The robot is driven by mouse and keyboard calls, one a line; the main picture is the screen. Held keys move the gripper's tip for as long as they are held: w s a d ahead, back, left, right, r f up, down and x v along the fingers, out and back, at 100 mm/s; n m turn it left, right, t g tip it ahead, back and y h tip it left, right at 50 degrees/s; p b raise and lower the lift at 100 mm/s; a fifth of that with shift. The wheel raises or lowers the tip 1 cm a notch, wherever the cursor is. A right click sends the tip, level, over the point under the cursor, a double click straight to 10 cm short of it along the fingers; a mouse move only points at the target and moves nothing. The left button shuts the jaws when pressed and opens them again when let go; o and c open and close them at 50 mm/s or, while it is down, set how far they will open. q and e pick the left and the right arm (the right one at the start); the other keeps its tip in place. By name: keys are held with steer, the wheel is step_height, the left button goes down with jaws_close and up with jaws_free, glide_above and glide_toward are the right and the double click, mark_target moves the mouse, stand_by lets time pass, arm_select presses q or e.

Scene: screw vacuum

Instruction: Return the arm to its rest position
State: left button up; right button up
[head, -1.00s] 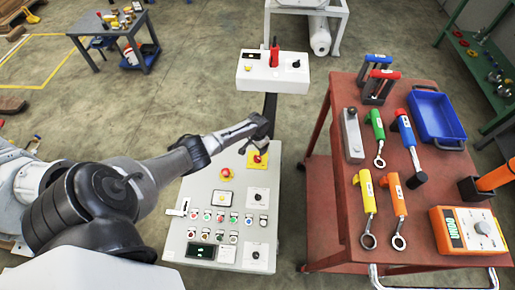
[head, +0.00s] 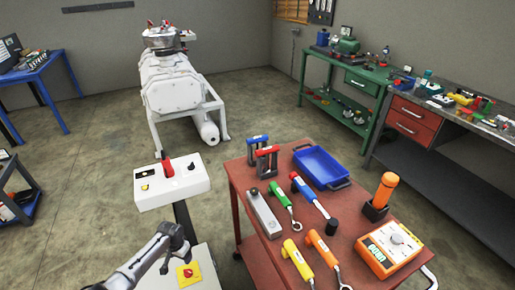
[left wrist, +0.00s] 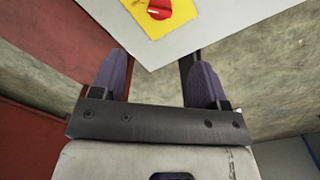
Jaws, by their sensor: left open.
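My left arm comes in from the bottom left of the head view, and its gripper (head: 174,246) is over the grey control panel (head: 205,262). A yellow plate with a red knob (head: 188,273) on that panel is just below and right of the gripper. In the left wrist view the gripper (left wrist: 159,78) has its two dark fingers wide apart with nothing between them. The yellow plate with the red knob (left wrist: 158,12) lies ahead of the fingers, apart from them. My right gripper is out of view.
A white box with a red lever (head: 172,184) stands behind the panel. A red cart (head: 259,262) with tools, a blue tray (head: 320,167) and an orange meter (head: 388,248) stands to the right. A white machine (head: 172,88) is at the back. Open floor lies left.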

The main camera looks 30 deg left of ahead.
arm_select(q)
steer(key=w+d+r+m+t+y, duration=0.1)
steer(key=w+d+r+m, duration=0.1)
steer(key=w+d+r, duration=0.35)
steer(key=w+d+r+m+t+y, duration=0.1)
steer(key=w+d+r+t+y, duration=0.1)
steer(key=r, duration=0.7)
steer(key=s+d+r+m+t, duration=0.2)
steer(key=d+r+t, duration=0.1)
steer(key=d+r, duration=0.6)
steer(key=s+d+r+t+h+p, duration=0.2)
steer(key=s+d+r, duration=0.1)
steer(key=s+d, duration=1)
steer(key=s+d+f+g+h+p, duration=0.15)
steer(key=s+f, duration=0.25)
steer(key=s, duration=0.4)
steer(key=s+f+g+b, duration=0.1)
steer(key=s+f+g, duration=0.25)
steer(key=s, duration=0.55)
step_height(320, 180, up, 38)
steer(key=p, duration=3.8)
steer(key=shift+w+d+f+n+t, duration=0.2)
steer(key=shift+w+n+t, duration=0.1)
steer(key=shift+n, duration=0.1)
